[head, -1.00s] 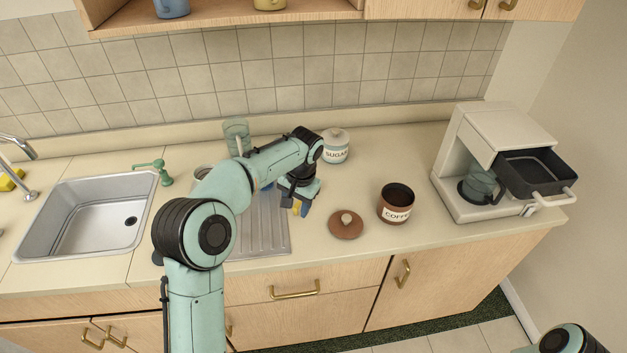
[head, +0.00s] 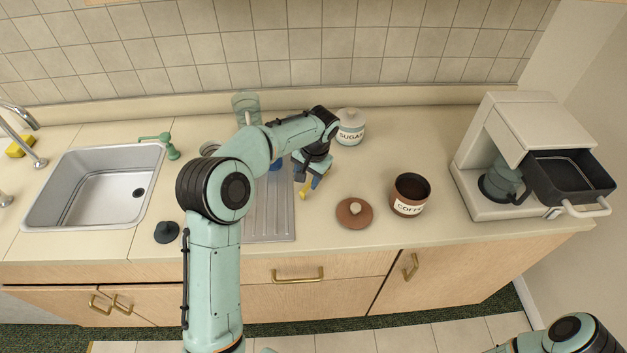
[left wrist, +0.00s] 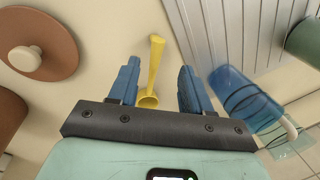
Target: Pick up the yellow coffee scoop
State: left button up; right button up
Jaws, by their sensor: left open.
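The yellow coffee scoop (head: 304,190) lies on the counter by the right edge of the ribbed drainboard (head: 268,222). My left gripper (head: 315,181) is over it and partly hides it. In the left wrist view the scoop (left wrist: 154,68) shows between the two blue fingers (left wrist: 157,78), handle pointing away and round bowl nearest the palm. The fingers are apart, with a gap on each side of the scoop. I cannot tell how far they are above it. My right gripper is out of view; only part of that arm shows at the bottom right.
Right of the gripper are a brown lid (head: 354,213), an open coffee canister (head: 409,194) and a sugar jar (head: 350,127). A coffee maker (head: 515,155) stands farther right. A blue item (left wrist: 245,98) lies on the drainboard. The sink (head: 95,185) is left.

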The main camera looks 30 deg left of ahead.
aim_at(306, 187)
pick_arm(q)
jog(key=f, duration=0.4)
jog(key=shift+w+a+f, duration=0.1)
jog(key=shift+a+f, duration=0.1)
jog(key=shift+f, duration=0.1)
jog(key=shift+c, duration=0.4)
grip_shut()
jog(key=shift+r, duration=0.15)
notch_tip(306, 187, up, 20)
jog(key=shift+p, duration=0.35)
